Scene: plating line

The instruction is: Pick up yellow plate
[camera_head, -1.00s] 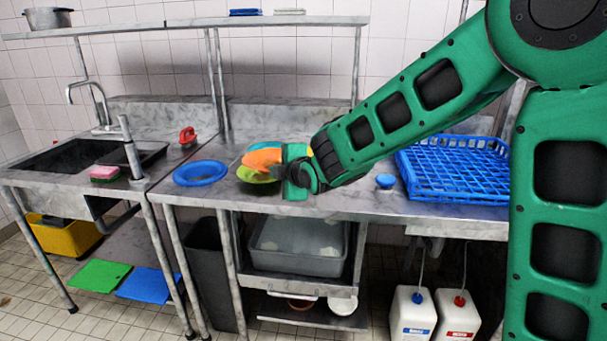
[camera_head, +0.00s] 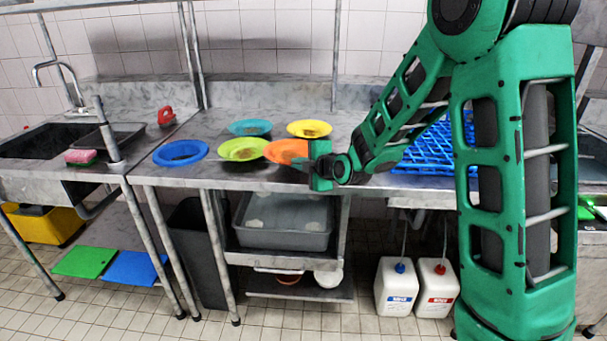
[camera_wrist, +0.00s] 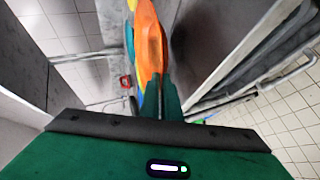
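The yellow plate (camera_head: 310,128) lies on the steel counter, at the back right of the plate group in the head view. It has brown residue in its middle. My gripper (camera_head: 310,162) is in front of it, at the right rim of an orange plate (camera_head: 284,151). In the wrist view the orange plate (camera_wrist: 149,45) is seen nearly edge-on, reaching in between my close-set fingers (camera_wrist: 163,98). My gripper looks shut on its rim. The fingertips are partly hidden by the plate.
A yellow-green plate (camera_head: 243,149), a teal plate (camera_head: 250,128) and a blue plate (camera_head: 180,153) lie on the counter (camera_head: 215,180). A blue rack (camera_head: 432,148) stands to the right, partly behind my arm. The sink (camera_head: 45,140) is on the left.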

